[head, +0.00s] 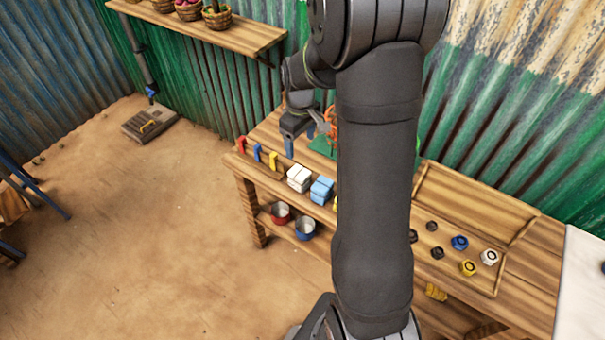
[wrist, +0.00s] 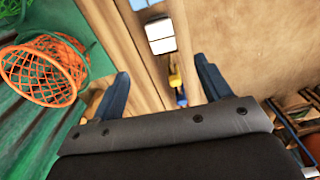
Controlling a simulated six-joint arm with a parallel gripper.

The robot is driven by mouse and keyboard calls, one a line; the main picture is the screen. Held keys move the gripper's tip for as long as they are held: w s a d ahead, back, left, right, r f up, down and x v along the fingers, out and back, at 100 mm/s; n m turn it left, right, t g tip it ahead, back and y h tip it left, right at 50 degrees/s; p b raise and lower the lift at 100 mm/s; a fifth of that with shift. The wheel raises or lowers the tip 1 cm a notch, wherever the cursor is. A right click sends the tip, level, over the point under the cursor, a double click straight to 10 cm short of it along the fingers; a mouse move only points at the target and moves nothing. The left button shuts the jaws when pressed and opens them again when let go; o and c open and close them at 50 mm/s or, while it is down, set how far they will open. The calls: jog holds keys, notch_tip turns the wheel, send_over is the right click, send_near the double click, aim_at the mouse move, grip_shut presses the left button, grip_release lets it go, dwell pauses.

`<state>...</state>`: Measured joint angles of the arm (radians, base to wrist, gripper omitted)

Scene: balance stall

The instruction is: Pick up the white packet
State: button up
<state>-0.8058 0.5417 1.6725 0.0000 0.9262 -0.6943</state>
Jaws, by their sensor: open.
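The white packet (head: 299,178) sits near the front edge of the wooden table, just left of a blue packet (head: 321,190). In the wrist view the white packet (wrist: 160,36) shows at the top, beyond the fingertips and roughly centred between them. My gripper (head: 297,146) is over the left part of the table, behind the white packet in the head view. My arm hides the middle of the table in the head view.
Red, yellow and blue pieces (head: 257,153) line the table's left front edge. An orange wire basket (wrist: 42,70) lies beside the gripper. Red and blue cups (head: 305,228) stand on the lower shelf. A tray with several nuts (head: 468,268) is at the right.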

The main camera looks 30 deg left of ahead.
aim_at(299, 172)
notch_tip(299, 172, down, 11)
jog(key=shift+r, duration=0.15)
jog(key=shift+a+f, duration=0.2)
jog(key=shift+f, duration=2.55)
jog(key=shift+c, duration=0.2)
jog(key=c, duration=1.1)
jog(key=shift+c, duration=0.2)
jog(key=shift+r, duration=0.1)
